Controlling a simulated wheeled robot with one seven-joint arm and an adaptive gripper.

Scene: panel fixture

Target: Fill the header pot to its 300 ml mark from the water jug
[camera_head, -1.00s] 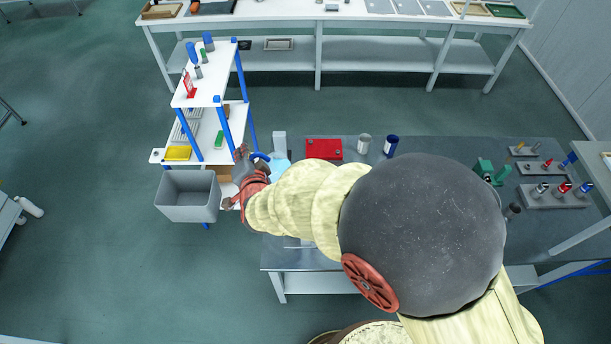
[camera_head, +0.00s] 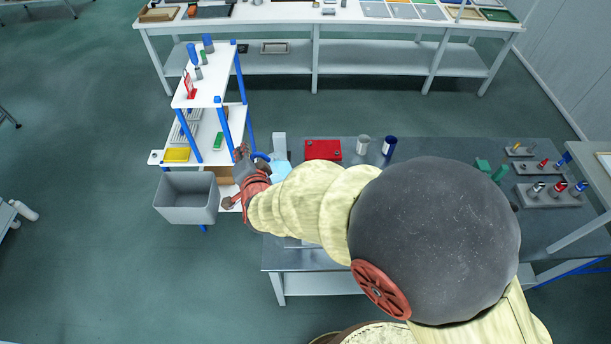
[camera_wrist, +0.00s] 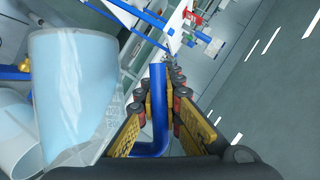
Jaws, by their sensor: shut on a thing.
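The water jug is a clear vessel with light blue water (camera_wrist: 75,95), large at the left of the wrist view. In the head view a light blue patch of it (camera_head: 281,171) shows beside my gripper, the rest hidden by my arm. My gripper (camera_wrist: 162,100) is shut on the jug's blue handle (camera_wrist: 157,125), which stands between the finger pads. In the head view my gripper (camera_head: 238,178) is at the left end of the grey bench. A second clear, pale round vessel (camera_wrist: 14,135) shows at the lower left of the wrist view; I cannot tell whether it is the header pot.
A grey bin (camera_head: 187,199) and a white shelf unit with blue posts (camera_head: 222,124) stand left of my gripper.

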